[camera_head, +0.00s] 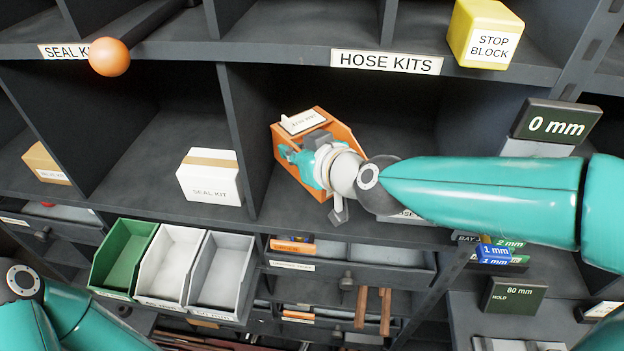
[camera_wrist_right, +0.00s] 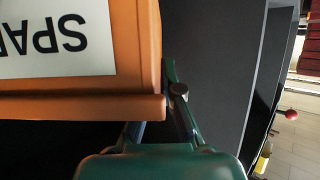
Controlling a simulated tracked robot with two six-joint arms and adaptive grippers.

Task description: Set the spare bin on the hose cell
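The orange spare bin (camera_head: 333,125) is inside the cell under the HOSE KITS label (camera_head: 386,62), towards its left side, and sits at an angle. In the right wrist view the bin (camera_wrist_right: 100,108) is close, its white label upside down and cut off. My right gripper (camera_head: 300,155) is at the bin's near side. One finger (camera_wrist_right: 178,95) lies against the bin's edge; the other passes out of sight behind its rim. The gripper looks shut on the bin. My arm hides part of the cell floor. My left gripper is out of view.
A white SEAL KIT box (camera_head: 209,176) stands in the cell to the left. A yellow STOP BLOCK (camera_head: 484,35) sits on the shelf above. Green (camera_head: 124,259), white and grey bins are below left. A 0 mm sign (camera_head: 556,124) stands right of the cell. The cell's right side looks clear.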

